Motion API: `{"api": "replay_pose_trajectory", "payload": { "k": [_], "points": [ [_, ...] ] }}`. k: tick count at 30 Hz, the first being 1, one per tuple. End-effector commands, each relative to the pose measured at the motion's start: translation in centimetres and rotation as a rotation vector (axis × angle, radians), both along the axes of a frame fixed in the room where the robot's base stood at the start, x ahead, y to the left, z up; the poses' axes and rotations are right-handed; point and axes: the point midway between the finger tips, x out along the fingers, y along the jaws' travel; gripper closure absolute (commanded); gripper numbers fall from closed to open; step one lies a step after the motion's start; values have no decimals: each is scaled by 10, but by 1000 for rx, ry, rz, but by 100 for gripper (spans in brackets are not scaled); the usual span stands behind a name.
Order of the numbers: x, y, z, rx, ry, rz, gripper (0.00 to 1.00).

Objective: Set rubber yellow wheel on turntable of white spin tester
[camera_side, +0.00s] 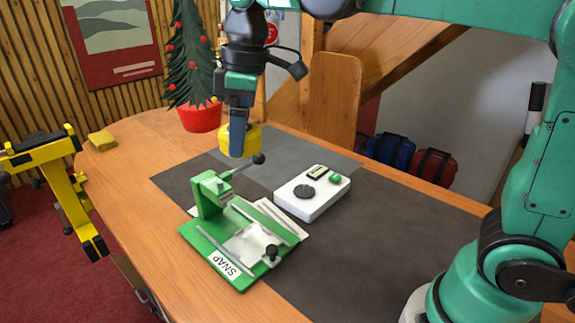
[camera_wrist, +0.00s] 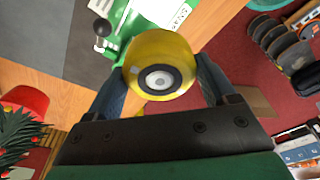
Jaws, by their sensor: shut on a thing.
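My gripper (camera_side: 238,137) is shut on the yellow wheel (camera_side: 226,139) and holds it in the air above the far left part of the bench, behind the green press. In the wrist view the yellow wheel (camera_wrist: 160,68) sits between the two fingers (camera_wrist: 160,85), with its grey hub and dark ring facing the camera. The white spin tester (camera_side: 296,208) lies on the dark mat to the right of the wheel. Its black round turntable (camera_side: 304,192) is bare. A small display and a green knob are on its top. The tester does not show in the wrist view.
A green press (camera_side: 212,192) marked SNAP, with a black-knobbed lever (camera_side: 258,159), stands just below and left of the tester, close to my gripper. A potted tree (camera_side: 199,116) stands at the back edge. The dark mat (camera_side: 375,255) is clear right of the tester.

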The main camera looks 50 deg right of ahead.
Motion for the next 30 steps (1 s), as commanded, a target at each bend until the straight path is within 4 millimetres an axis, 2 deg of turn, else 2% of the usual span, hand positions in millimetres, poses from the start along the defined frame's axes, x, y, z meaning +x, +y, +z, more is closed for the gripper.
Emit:
{"api": "replay_pose_trajectory", "payload": {
  "k": [14, 20, 24, 30],
  "points": [
    [0, -1, 57, 0, 0, -5, 80],
    [12, -46, 55, 0, 0, -151, 80],
    [17, -82, 55, 0, 0, -264, 80],
    [18, -133, 55, 0, -1, -420, 80]
  ]
}}
